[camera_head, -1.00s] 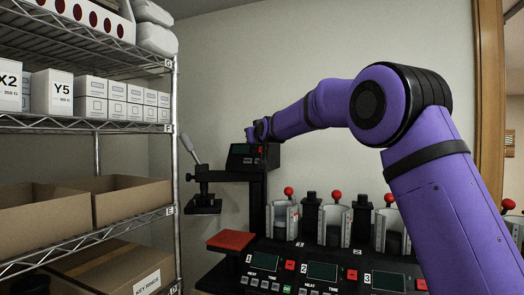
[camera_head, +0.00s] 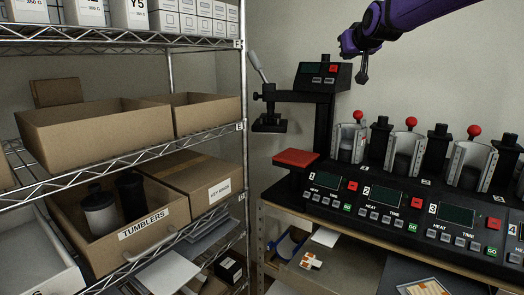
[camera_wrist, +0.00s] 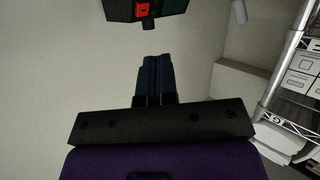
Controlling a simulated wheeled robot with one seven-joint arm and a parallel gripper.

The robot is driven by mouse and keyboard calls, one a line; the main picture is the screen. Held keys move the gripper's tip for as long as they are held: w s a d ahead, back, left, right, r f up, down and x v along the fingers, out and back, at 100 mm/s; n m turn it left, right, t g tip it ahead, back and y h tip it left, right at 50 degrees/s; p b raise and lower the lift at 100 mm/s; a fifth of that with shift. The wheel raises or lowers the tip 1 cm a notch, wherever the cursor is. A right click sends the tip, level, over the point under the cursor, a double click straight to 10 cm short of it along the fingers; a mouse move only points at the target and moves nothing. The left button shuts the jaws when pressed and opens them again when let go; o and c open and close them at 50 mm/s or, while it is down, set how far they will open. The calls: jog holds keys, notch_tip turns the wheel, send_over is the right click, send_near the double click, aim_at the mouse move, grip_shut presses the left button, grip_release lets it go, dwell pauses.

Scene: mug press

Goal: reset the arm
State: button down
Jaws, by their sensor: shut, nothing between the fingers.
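My purple arm reaches in from the top right of the head view.
A wire shelf (camera_head: 120,138) on the left holds boxes and a tumblers bin (camera_head: 147,232). The flat press has a red pad (camera_head: 296,158) and a lever (camera_head: 256,66). Several mug presses with red knobs (camera_head: 411,122) line the bench at right. Bare wall surrounds my gripper.

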jog(key=s+d+f+g, duration=0.1)
jog(key=s+f+g, duration=0.2)
jog(key=s+f, duration=0.4)
jog(key=s+d+f+m+g, duration=0.1)
jog(key=s+f, duration=0.6)
jog(key=s, duration=1.7)
jog(key=s+d+f+m+g+h, duration=0.1)
jog(key=s+d+f+g, duration=0.2)
jog(key=s, duration=1.2)
notch_tip(320, 180, down, 4)
jog(key=shift+s+r+g, duration=0.1)
jog(key=shift+s+g, duration=0.05)
jog(key=shift+g, duration=0.75)
